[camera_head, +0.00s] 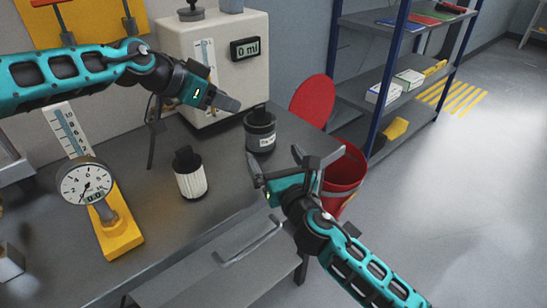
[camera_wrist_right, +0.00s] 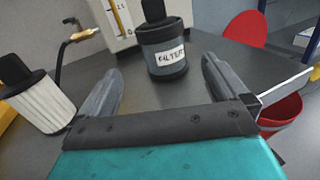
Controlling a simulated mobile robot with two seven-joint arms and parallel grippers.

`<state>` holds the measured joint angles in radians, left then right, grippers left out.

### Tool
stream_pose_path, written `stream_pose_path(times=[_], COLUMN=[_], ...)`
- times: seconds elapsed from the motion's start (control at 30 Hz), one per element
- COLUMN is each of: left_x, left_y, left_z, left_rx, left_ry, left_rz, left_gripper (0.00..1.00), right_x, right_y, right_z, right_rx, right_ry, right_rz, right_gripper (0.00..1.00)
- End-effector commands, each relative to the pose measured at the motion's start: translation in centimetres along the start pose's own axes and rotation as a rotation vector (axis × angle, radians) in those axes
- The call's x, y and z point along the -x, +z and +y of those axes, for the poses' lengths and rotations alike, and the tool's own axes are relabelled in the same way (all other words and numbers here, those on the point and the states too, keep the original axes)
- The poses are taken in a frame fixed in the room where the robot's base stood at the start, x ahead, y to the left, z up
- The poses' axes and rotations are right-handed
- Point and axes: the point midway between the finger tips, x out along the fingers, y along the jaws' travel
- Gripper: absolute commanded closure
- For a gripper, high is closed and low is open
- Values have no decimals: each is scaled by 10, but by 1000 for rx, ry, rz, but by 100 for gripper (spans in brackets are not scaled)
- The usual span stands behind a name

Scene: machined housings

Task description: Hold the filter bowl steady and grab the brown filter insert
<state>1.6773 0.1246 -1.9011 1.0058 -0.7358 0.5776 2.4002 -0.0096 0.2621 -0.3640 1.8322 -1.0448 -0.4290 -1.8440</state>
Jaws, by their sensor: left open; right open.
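The filter bowl (camera_head: 261,140) is a dark cylinder with a white label, upright on the grey bench. A black knob (camera_head: 259,113) sticks up from its top; in the right wrist view the bowl (camera_wrist_right: 166,67) and knob (camera_wrist_right: 153,10) stand beyond the fingers. I see no brown on the insert; its body is hidden. My left gripper (camera_head: 226,100) is open and empty, up and left of the bowl. My right gripper (camera_head: 278,166) is open and empty in front of the bowl; its fingers also show in its wrist view (camera_wrist_right: 160,80).
A white pleated filter with a black cap (camera_head: 191,181) stands on the bench left of the bowl. A dial gauge on a yellow stand (camera_head: 120,232) is further left. A cream machine (camera_head: 180,45) stands behind. A red bin (camera_head: 345,172) is beyond the bench's right edge.

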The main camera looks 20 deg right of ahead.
Motion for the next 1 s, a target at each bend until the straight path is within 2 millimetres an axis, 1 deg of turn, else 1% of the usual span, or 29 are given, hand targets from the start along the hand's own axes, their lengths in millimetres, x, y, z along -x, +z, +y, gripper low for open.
stream_pose_path(times=[0.1,0.27,0.37,0.7,0.83,1.0], left_x=[0,0,0,0,0,0], left_y=[0,0,0,0,0,0], left_z=[0,0,0,0,0,0], left_rx=[0,0,0,0,0,0], left_ry=[0,0,0,0,0,0], left_rz=[0,0,0,0,0,0], left_gripper=[57,57,57,57,57,57], right_x=[-6,-17,-31,-93,-112,-128], right_y=[-1,-2,-1,-3,-3,-4], right_z=[2,2,1,-2,-3,-4], right_rx=[36,48,48,45,45,45], right_ry=[-38,-52,-52,-51,-51,-52], right_rz=[15,23,21,22,22,22], right_gripper=[0,0,0,0,0,0])
